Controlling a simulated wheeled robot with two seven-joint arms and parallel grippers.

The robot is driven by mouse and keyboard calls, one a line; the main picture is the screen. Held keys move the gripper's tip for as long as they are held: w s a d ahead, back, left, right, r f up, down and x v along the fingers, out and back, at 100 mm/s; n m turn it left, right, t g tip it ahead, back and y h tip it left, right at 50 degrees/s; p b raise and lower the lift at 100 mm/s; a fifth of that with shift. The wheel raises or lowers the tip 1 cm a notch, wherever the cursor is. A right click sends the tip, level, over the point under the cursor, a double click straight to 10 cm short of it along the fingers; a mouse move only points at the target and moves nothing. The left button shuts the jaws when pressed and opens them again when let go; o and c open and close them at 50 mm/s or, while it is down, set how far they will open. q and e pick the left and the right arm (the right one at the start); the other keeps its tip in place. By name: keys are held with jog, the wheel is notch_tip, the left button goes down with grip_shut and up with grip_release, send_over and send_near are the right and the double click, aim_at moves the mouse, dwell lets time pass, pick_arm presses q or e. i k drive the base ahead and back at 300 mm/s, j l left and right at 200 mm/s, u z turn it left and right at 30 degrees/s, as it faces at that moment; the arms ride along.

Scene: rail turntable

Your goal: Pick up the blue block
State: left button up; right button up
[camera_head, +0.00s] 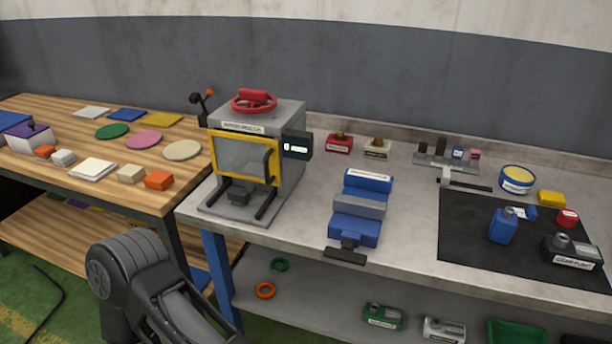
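No plain blue block can be singled out with certainty. A blue block-like body with a grey cap (503,226) stands on the black mat (465,245) at the right of the grey bench. A small blue piece (523,213) lies just behind it, partly hidden. A small blue item (458,153) stands in a grey holder at the back of the bench. A blue vise (355,222) with grey jaws is at the bench's middle. My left arm shows at bottom left, but its gripper is outside the view. My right gripper is not in view.
A boxy machine (300,125) with a yellow-framed door stands left of the vise. A yellow-topped tin (517,179), yellow block (551,198) and red piece (568,218) are at right. The wooden table (75,185) holds several coloured plates and blocks. The bench between vise and mat is clear.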

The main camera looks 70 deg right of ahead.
aim_at(503, 226)
jog(key=z, duration=4.8)
